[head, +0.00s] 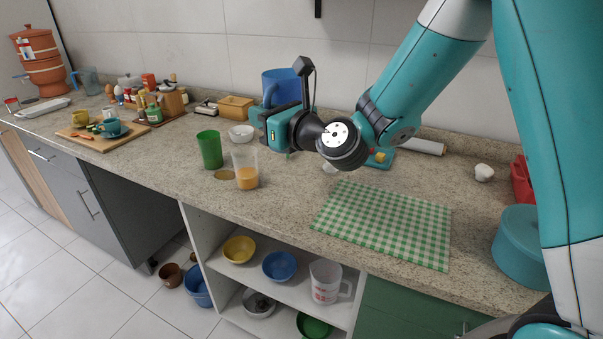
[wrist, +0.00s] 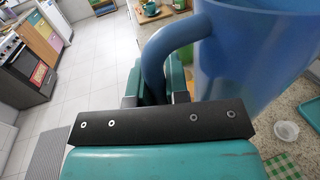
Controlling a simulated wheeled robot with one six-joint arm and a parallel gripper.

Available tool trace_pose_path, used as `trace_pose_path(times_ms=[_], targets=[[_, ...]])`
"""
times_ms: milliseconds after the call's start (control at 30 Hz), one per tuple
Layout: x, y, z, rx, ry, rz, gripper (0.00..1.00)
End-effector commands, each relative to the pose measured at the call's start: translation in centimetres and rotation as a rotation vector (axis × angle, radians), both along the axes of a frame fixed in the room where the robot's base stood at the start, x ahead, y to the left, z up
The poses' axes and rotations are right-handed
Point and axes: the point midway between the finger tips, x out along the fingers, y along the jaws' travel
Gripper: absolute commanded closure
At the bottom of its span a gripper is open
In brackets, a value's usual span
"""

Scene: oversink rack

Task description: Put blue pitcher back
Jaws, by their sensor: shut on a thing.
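The blue pitcher (head: 283,84) is near the back wall in the head view, partly hidden behind my gripper (head: 268,118). In the wrist view the pitcher (wrist: 255,55) fills the upper right, with its thick curved handle running down between my gripper's fingers (wrist: 163,85). My gripper is shut on this handle. The pitcher looks roughly upright. Its base is hidden in both views, so I cannot tell whether it touches the counter. Another, clearer blue pitcher (head: 89,81) stands at the far left by the clay water filter (head: 42,62).
A green cup (head: 210,149), a glass of orange drink (head: 246,169) and a white bowl (head: 241,133) stand near my gripper. A yellow-brown box (head: 236,107) is at the back. A green checkered cloth (head: 385,222) lies flat on the right. Shelves below hold bowls and a white measuring jug (head: 326,281).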

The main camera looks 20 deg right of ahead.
Motion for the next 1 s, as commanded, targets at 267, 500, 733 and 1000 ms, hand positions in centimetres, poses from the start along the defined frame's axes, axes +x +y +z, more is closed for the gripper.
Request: trace_pose_path(times_ms=[267, 500, 733, 1000], targets=[[2.8, -3.3, 4.1, 0.0, -0.001, -0.116, 1.0], [3.1, -3.9, 0.4, 0.001, 0.007, -0.134, 1.0], [3.1, -3.8, -6.2, 0.001, 0.007, -0.133, 1.0], [3.1, -3.8, -11.2, 0.001, 0.003, -0.132, 1.0]])
